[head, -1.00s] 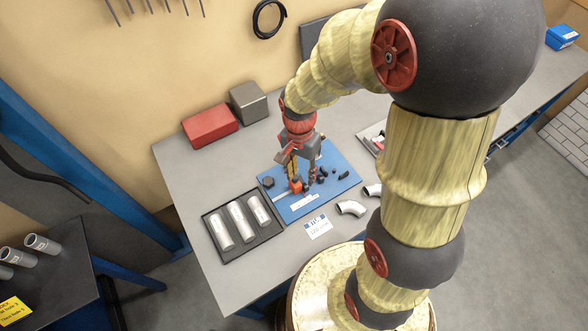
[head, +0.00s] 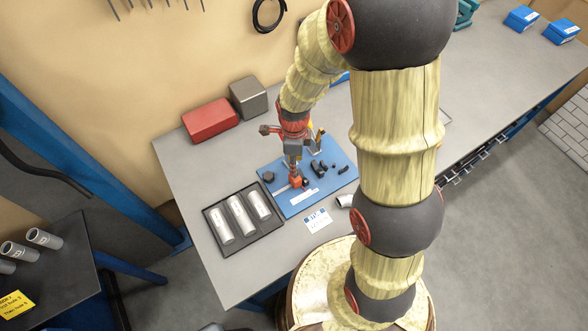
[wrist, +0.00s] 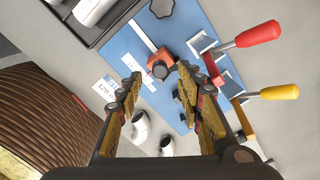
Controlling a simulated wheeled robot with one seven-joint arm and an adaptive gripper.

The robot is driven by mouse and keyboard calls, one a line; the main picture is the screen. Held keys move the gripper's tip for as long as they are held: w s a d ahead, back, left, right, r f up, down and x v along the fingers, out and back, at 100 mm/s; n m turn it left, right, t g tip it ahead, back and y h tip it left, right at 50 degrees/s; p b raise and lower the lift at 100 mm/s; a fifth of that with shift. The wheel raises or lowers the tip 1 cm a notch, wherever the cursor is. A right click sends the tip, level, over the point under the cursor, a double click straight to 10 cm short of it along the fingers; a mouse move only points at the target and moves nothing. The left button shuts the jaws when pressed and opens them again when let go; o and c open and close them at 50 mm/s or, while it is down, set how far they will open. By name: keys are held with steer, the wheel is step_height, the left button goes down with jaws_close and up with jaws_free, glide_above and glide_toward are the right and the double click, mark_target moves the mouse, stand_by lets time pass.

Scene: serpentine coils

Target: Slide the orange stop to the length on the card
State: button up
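The orange stop (head: 296,182) sits on a pale rail strip (wrist: 137,33) on the blue board (head: 325,198). The stop shows in the wrist view (wrist: 160,66) with a dark knob on it. My gripper (wrist: 159,82) is open; its two fingers are apart, with the stop just beyond and between the fingertips in that view. Contact cannot be told. In the head view my gripper (head: 295,168) is directly over the stop and partly hides it. The white card (head: 317,219) lies in front of the board; in the wrist view (wrist: 105,90) its number is too small to read surely.
A black tray (head: 225,253) with white tubes lies left of the board. Clamps with a red handle (wrist: 258,34) and a yellow handle (wrist: 279,92) stand beside the stop. Pale elbow pipes (wrist: 141,127) lie near the board's front. Red and grey boxes stand behind.

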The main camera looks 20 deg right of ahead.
step_height(320, 180, down, 5)
steer(key=shift+r, duration=0.1)
steer(key=c, duration=0.3)
jaws_close()
stand_by(0.4)
stand_by(0.5)
